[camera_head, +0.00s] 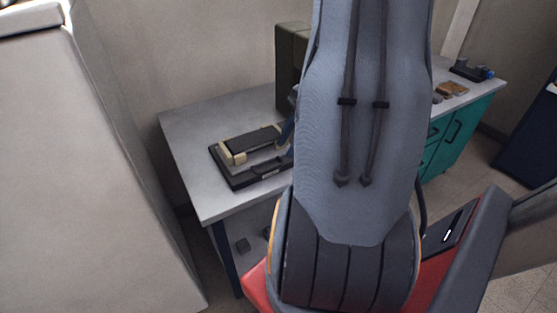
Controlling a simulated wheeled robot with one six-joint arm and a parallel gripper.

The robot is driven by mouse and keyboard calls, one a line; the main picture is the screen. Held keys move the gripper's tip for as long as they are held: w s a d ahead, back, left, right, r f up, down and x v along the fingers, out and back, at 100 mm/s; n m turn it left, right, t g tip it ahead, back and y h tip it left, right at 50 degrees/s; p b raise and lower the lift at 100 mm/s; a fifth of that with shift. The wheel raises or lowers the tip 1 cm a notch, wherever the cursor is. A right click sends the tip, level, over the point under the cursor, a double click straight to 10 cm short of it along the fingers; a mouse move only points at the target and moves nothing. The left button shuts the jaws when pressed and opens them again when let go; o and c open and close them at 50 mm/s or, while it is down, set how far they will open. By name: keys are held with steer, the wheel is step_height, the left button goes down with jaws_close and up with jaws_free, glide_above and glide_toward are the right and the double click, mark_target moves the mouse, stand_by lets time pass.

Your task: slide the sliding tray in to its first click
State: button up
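A low device with a black base (236,180), cream blocks and a dark flat top lies on the grey table. A dark handle-like bar (265,169) runs along its front edge. I take this device to hold the sliding tray, but how far the tray is in is too small to tell. My own grey, fabric-covered arm fills the middle of the view and covers the device's right side. A dark blue part (287,130), apparently of my gripper, shows at the arm's left edge, close to the device. Its fingertips are hidden, and I cannot tell whether it touches the tray.
The grey table (190,129) is bare left of the device. A dark olive box (291,62) stands behind it. A teal cabinet (458,134) with small items on top stands right of my arm. A large pale block (75,170) fills the left side.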

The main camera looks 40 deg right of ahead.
mark_target(275, 166)
steer(key=p+x, duration=0.1)
steer(key=x, duration=0.6)
jaws_close()
